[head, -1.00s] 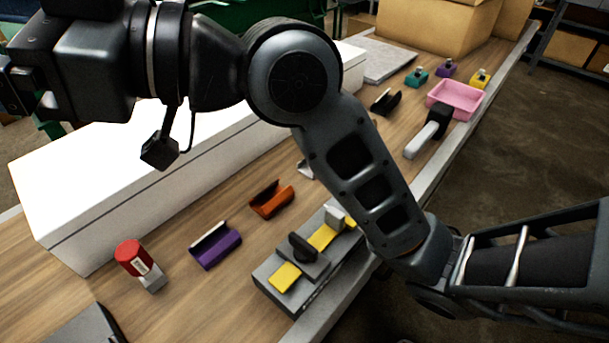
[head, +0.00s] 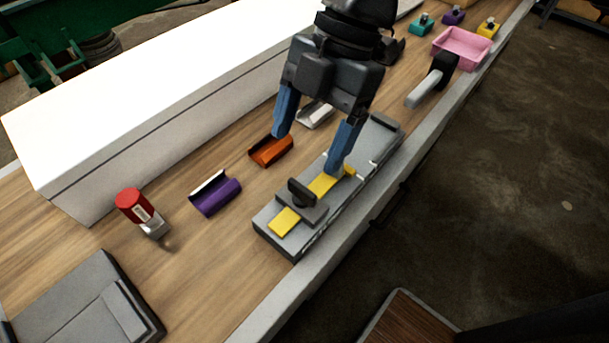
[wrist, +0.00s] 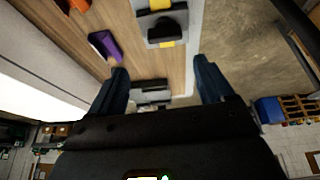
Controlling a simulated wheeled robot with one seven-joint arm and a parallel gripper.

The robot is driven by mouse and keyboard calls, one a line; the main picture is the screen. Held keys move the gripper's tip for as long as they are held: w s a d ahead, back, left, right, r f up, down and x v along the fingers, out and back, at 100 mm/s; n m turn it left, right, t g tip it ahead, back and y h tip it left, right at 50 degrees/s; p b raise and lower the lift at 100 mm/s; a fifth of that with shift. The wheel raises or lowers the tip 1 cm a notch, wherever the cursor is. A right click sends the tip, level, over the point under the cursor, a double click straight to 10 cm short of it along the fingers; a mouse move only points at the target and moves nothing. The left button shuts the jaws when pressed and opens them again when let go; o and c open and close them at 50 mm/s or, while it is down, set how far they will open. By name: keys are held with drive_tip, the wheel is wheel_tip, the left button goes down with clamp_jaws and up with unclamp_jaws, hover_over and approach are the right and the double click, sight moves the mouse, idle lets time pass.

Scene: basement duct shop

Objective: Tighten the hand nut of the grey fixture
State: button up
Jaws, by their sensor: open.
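The grey fixture (head: 374,143) is a long low block along the bench's front edge. A yellow strip (head: 285,221) lies along it, under a grey clamp plate. The dark hand nut (head: 301,192) stands on that plate, and the nut also shows near the top of the wrist view (wrist: 165,31). My gripper (head: 309,149) points down with its two blue fingers wide apart and nothing between them. In the head view it is up and to the right of the nut, apart from it. The right finger overlaps the fixture, and I cannot tell whether they touch.
Orange (head: 270,152), purple (head: 216,195) and white (head: 315,115) channel pieces lie behind the fixture. A red-topped object (head: 133,204) stands at left, near a grey case (head: 75,300). A long white box (head: 150,110) borders the back. A pink tray (head: 462,46) is far right.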

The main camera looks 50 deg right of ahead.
sight(303, 186)
drive_tip(key=x, duration=0.5)
drive_tip(key=s+d+x, duration=0.1)
drive_tip(key=x, duration=0.1)
drive_tip(key=shift+f, duration=0.65)
drive_tip(key=shift+c, duration=0.3)
drive_tip(key=c, duration=1)
